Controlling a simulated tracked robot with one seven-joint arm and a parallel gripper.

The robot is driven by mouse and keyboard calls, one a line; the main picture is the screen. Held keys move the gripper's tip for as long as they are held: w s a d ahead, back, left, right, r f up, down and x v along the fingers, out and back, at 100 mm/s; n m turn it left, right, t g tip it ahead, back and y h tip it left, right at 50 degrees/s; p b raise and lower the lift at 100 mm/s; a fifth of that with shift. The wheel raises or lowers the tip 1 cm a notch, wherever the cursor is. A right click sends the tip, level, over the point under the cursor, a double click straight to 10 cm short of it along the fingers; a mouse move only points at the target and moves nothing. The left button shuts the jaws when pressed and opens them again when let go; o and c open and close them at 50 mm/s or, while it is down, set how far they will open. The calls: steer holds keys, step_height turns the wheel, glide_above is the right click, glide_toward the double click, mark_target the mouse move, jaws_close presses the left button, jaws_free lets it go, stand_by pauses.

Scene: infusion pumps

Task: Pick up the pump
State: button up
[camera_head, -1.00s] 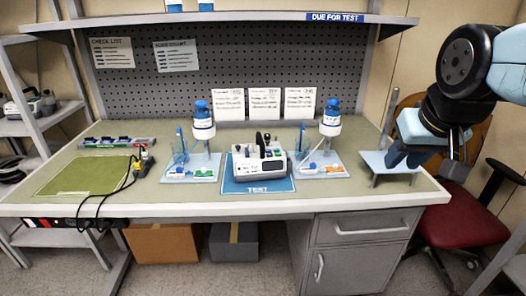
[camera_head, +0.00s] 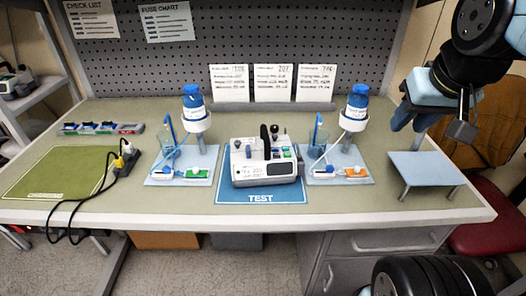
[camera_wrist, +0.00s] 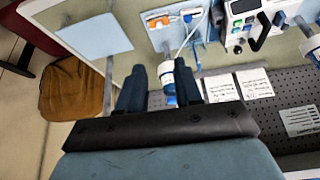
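The pump (camera_head: 265,163) is a white box with a black upright handle and coloured buttons. It stands upright on the blue TEST mat (camera_head: 250,197) at the middle of the bench in the head view. Part of the pump also shows at the top right of the wrist view (camera_wrist: 236,22). My gripper (camera_head: 432,125) is in the air at the right, above the small light-blue stand and well apart from the pump. In the wrist view its two dark fingers (camera_wrist: 160,82) are spread with nothing held between them.
Stands with blue-capped bottles (camera_head: 193,108) (camera_head: 355,108) flank the pump closely on both sides. A light-blue raised stand (camera_head: 425,168) is at the bench's right end. A green mat (camera_head: 55,172) and a black power strip with cables (camera_head: 124,160) lie at the left. A pegboard closes the back.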

steer(key=n+h, duration=0.4)
steer(key=h, duration=0.1)
glide_toward(263, 133)
steer(key=x, duration=0.4)
steer(key=shift+w+d+f, duration=0.1)
steer(key=shift+d+f, duration=0.1)
steer(key=shift+f, duration=0.15)
steer(key=shift+x, duration=3.1)
steer(key=shift+r, duration=0.1)
jaws_close()
